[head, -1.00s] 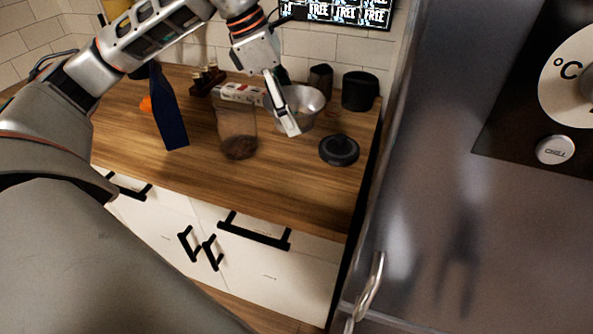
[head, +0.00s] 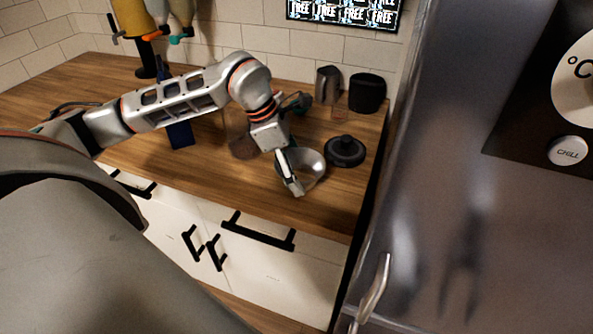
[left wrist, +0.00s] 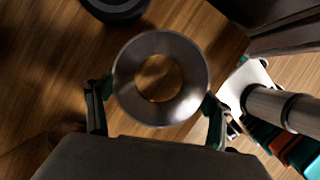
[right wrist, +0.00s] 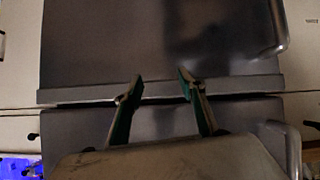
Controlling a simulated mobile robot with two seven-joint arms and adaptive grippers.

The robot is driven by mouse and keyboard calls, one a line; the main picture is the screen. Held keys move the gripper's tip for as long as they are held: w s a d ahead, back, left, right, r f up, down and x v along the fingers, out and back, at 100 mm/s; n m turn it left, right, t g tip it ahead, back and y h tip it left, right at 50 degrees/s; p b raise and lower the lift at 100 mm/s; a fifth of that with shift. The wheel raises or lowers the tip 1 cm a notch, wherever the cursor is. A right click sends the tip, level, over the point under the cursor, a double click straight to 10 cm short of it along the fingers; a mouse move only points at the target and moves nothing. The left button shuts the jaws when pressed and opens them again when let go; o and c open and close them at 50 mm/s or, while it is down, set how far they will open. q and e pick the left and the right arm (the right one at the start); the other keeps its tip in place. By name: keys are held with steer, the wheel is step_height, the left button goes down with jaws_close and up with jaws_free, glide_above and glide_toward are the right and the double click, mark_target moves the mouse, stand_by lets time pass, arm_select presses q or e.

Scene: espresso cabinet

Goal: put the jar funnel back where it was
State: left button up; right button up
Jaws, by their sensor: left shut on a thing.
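The jar funnel (head: 311,164) is a silver metal bowl shape with an open hole, over the front right part of the wooden counter. My left gripper (head: 291,176) is shut on it. In the left wrist view the funnel's ring (left wrist: 196,84) sits between the two fingers of my left gripper (left wrist: 157,112). I cannot tell whether the funnel touches the counter. A clear glass jar with brown contents (head: 241,143) stands left of the funnel, partly hidden by my left arm. My right gripper (right wrist: 158,86) is open and empty in front of a grey metal surface.
A black round lid (head: 345,152) lies right behind the funnel. A black canister (head: 367,93) and a metal pitcher (head: 328,84) stand at the back. A dark blue bag (head: 181,134) is at left. A steel fridge (head: 450,180) borders the counter at right.

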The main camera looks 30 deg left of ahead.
arm_select(q)
steer(key=shift+f, duration=0.4)
steer(key=shift+f, duration=0.15)
steer(key=o, duration=1.1)
